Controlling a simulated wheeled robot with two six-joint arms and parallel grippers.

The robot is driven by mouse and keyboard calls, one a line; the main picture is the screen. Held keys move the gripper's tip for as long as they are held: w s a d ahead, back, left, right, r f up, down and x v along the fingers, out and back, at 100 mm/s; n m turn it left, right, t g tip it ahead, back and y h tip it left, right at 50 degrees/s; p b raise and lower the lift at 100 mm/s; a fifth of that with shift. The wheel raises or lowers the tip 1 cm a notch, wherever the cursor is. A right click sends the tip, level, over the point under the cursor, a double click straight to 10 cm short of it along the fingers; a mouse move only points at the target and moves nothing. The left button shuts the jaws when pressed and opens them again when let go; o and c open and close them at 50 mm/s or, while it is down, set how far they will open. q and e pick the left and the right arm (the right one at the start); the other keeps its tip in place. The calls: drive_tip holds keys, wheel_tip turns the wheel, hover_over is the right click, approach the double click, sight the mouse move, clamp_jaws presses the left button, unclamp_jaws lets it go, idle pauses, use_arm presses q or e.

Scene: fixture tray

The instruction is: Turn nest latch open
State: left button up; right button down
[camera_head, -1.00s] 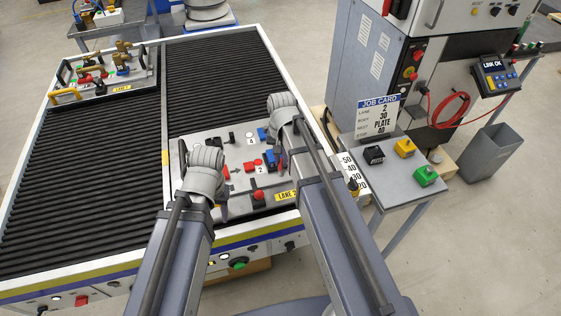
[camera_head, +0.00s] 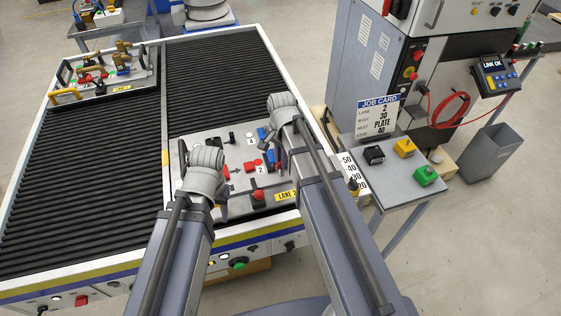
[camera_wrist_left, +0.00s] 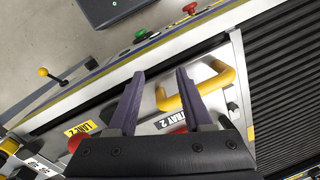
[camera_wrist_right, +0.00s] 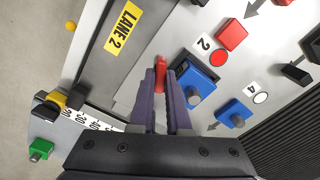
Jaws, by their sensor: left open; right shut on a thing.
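A small red latch lever (camera_wrist_right: 161,78) stands beside a blue block (camera_wrist_right: 196,84) on the grey tray plate (camera_head: 236,212). My right gripper (camera_wrist_right: 162,76) is shut on the red lever in the right wrist view; in the head view its fingers are mostly hidden by my wrist. My left gripper (camera_wrist_left: 160,73) is open at the tray's yellow handle (camera_wrist_left: 213,88). One end of the handle shows between its fingers, and I cannot tell whether they touch it.
A second blue block (camera_wrist_right: 234,114) and red blocks (camera_wrist_right: 231,35) sit on the plate. A side table with black, yellow (camera_head: 404,148) and green blocks stands right of the conveyor. The conveyor rollers (camera_head: 215,85) behind the plate are clear. Another loaded tray (camera_head: 110,84) sits at far left.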

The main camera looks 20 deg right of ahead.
drive_tip(key=m, duration=0.5)
drive_tip(key=shift+m, duration=0.5)
drive_tip(key=c, duration=0.9)
unclamp_jaws()
drive_tip(key=shift+r, duration=0.1)
wheel_tip(320, 180, up, 5)
drive_tip(key=p, duration=0.5)
